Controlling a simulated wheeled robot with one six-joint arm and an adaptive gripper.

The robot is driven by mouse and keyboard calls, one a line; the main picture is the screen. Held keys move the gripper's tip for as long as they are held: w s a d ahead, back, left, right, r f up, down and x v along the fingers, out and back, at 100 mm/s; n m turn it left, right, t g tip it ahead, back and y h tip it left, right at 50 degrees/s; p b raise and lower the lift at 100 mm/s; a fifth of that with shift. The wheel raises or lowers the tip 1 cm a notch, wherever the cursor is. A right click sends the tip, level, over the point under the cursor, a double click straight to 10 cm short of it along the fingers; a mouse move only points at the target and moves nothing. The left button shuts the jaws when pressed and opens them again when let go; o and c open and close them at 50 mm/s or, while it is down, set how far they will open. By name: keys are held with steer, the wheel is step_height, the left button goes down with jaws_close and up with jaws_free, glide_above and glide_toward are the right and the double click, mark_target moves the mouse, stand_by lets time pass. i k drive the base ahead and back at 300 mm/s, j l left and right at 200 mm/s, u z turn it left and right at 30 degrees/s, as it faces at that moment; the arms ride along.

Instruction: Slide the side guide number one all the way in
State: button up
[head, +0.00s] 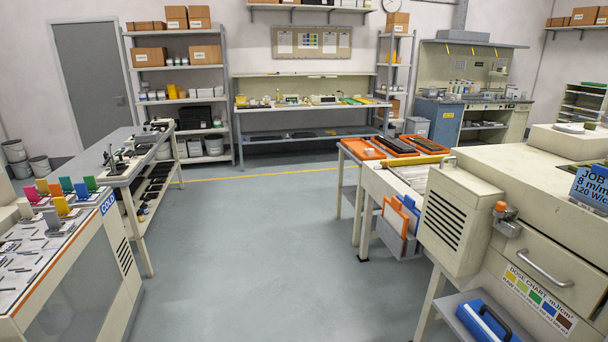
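I cannot make out side guide number one for certain in the head view. A cream machine (465,215) with a louvred side and an orange-topped knob (502,209) stands at the right. A pale conveyor-like bed (405,178) runs out from its left side, with a yellow bar (412,160) across its far end. Whether a guide lies along this bed is too small to tell. My gripper is not in view.
A cream bench (118,255) with coloured tabs stands at the left, and a long table (100,155) behind it. Orange trays (362,148) sit beyond the bed. A blue case (487,322) lies on a low shelf at the right. The grey floor (250,250) between is clear.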

mark_target(386, 162)
steer(key=i+j+u, duration=0.15)
steer(key=i+u, duration=0.35)
steer(key=i, duration=1.25)
steer(key=i+j+z, duration=0.15)
steer(key=i+z, duration=0.35)
steer(key=i, duration=0.15)
steer(key=i+j+z, duration=0.5)
steer(key=i, duration=0.15)
steer(key=i+j+z, duration=0.95)
steer(key=j, duration=0.4)
steer(key=k, duration=0.05)
